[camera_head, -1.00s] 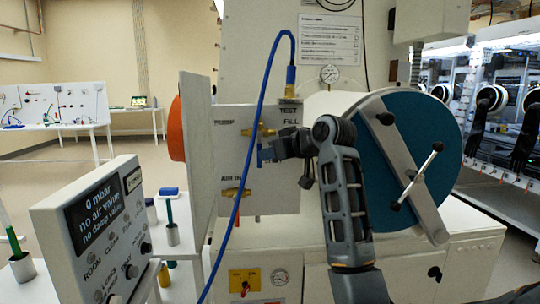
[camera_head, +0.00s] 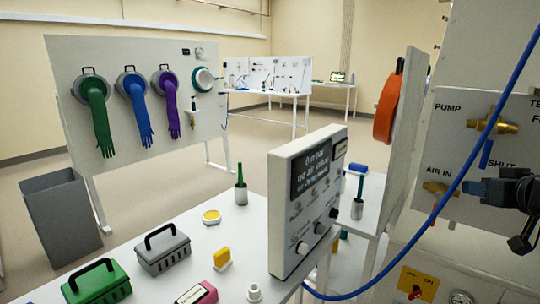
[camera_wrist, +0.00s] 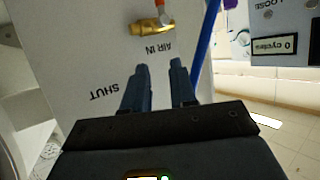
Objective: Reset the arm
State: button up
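My gripper (camera_wrist: 160,75) is open in the wrist view, with a clear gap between its two dark fingers and nothing in it. It faces the white valve panel (camera_wrist: 85,55), where "AIR IN" and "SHUT" appear upside down. In the head view my gripper (camera_head: 474,187) shows at the right edge, in front of the panel near "SHUT". The brass pump valve (camera_head: 493,124) is above it, with a blue lever (camera_head: 486,153) hanging down. The brass air-in valve (camera_head: 440,188) is just left of the fingertips. Most of my arm is out of view.
A blue hose (camera_head: 463,172) curves past the panel, close to my gripper. An orange disc (camera_head: 388,108) stands left of it. A gauge box (camera_head: 305,200) reading "0 mbar" stands on the white table (camera_head: 150,284) with green and grey cases. Open floor lies beyond.

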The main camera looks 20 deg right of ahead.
jog(key=s+a+f, duration=0.4)
jog(key=a+f, duration=0.7)
jog(key=f, duration=0.2)
jog(key=s+a+f, duration=0.7)
jog(key=s+a, duration=0.3)
jog(key=a, duration=0.1)
jog(key=s+a+r+n+y, duration=0.1)
jog(key=s+a, duration=0.3)
jog(key=s, duration=0.4)
jog(key=s+a+r+n+t+y, duration=0.1)
jog(key=s+a, duration=0.3)
jog(key=s, duration=0.4)
jog(key=s+a+r+n+y, duration=0.2)
jog(key=s+a, duration=0.2)
jog(key=s, duration=0.4)
jog(key=shift+s+a+r+t, duration=0.2)
jog(key=shift+s+r+t, duration=0.15)
jog(key=shift+r+t, duration=0.05)
